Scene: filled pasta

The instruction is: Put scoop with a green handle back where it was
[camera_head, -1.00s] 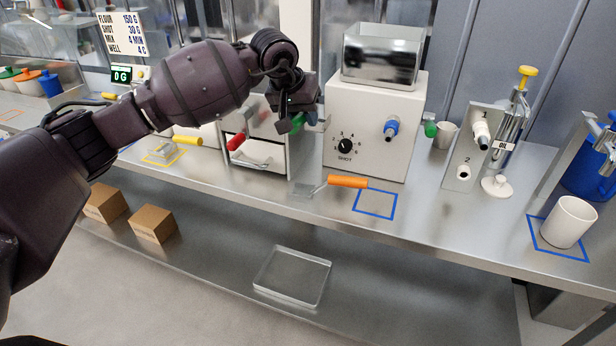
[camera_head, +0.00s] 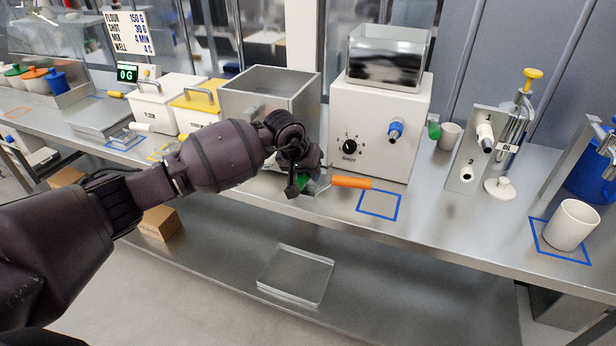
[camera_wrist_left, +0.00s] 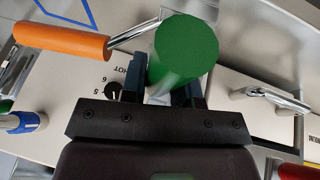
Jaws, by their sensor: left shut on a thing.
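My left gripper (camera_head: 304,184) is shut on the green handle (camera_head: 305,188) of the scoop, low at the front of the counter. In the left wrist view the green handle (camera_wrist_left: 182,52) stands between the two fingers (camera_wrist_left: 160,92), its round end toward the camera. The scoop's head is hidden. Close to the right in the head view lies a scoop with an orange handle (camera_head: 350,182); it also shows in the wrist view (camera_wrist_left: 62,40). I cannot tell whether the two scoops touch. My right gripper is not in view.
A blue square outline (camera_head: 398,207) lies on the counter right of the orange handle. Behind stand the white machine with a SHOT dial (camera_head: 380,125) and an open grey bin (camera_head: 268,80). A white cup (camera_head: 571,224) stands at the right. A clear tray (camera_head: 296,276) is on the lower shelf.

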